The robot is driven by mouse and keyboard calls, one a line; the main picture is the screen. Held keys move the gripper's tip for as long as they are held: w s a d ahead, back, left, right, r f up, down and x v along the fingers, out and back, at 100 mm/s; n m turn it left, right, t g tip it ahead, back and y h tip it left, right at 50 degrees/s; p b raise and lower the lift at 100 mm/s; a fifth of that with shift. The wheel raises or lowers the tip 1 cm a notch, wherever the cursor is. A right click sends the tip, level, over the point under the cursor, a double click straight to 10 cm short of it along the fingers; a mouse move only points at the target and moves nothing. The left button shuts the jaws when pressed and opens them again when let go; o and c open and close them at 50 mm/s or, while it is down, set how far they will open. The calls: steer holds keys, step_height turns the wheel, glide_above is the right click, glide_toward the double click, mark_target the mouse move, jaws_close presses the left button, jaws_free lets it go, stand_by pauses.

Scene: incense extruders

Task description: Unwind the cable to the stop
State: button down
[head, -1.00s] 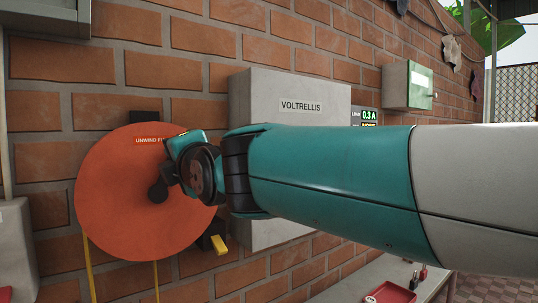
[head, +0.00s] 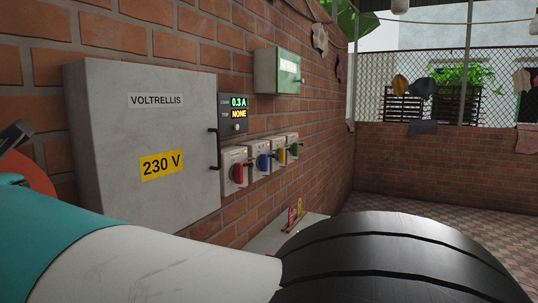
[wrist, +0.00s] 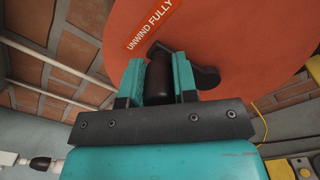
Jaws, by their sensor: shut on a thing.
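The orange cable reel (wrist: 245,45) fills the upper right of the wrist view, with a label reading "UNWIND FULLY" on its face. My gripper (wrist: 160,82) is shut on the reel's dark crank handle (wrist: 159,77), with one teal finger on each side of it. The crank arm runs from the handle to the right, across the reel's face. A piece of yellow cable (wrist: 262,122) shows below the reel's edge. In the head view only a sliver of the reel (head: 28,172) shows at the left edge; my arm hides the rest.
A grey "VOLTRELLIS" cabinet (head: 140,220) marked 230 V hangs on the brick wall. Right of it are a display (head: 238,108) reading 0.3 A and NONE, and several coloured rotary switches (head: 237,173). A tiled floor (head: 500,240) lies open at the right.

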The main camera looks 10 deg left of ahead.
steer(key=shift+s, duration=0.15)
steer(key=c, duration=0.9)
jaws_free()
steer(key=shift+a, duration=0.1)
steer(key=shift+r, duration=0.55)
step_height(320, 180, up, 19)
steer(key=p, duration=1)
steer(key=shift+f, duration=0.1)
